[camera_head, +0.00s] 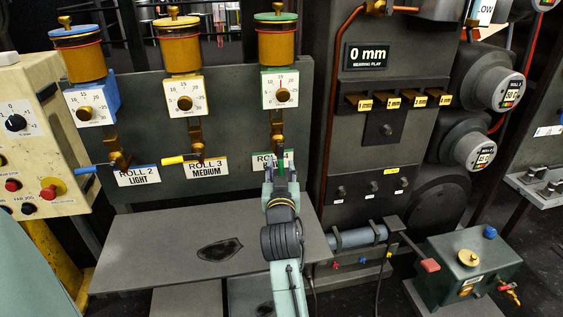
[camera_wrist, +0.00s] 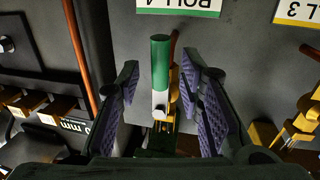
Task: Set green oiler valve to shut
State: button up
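The green-topped oiler (camera_head: 277,42) stands at the right of three oilers, with a dial plate (camera_head: 280,89) and brass pipe below it. Its green valve handle (camera_wrist: 160,62) shows in the wrist view, its green end toward the upside-down ROLL 4 sign (camera_wrist: 180,8) and its white part lower, beside the brass pipe. My gripper (camera_wrist: 161,78) is open, with one padded finger on each side of the handle and gaps visible. In the head view my gripper (camera_head: 282,176) is in front of the ROLL 4 sign and hides most of that valve.
The blue oiler (camera_head: 77,54) and yellow oiler (camera_head: 178,46) stand to the left; their blue handle (camera_head: 86,170) and yellow handle (camera_head: 172,160) stick out leftward. A copper pipe (camera_head: 332,110) runs close on the right. A grey shelf (camera_head: 150,245) lies below.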

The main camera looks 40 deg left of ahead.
jog(key=shift+x, duration=1)
grip_shut()
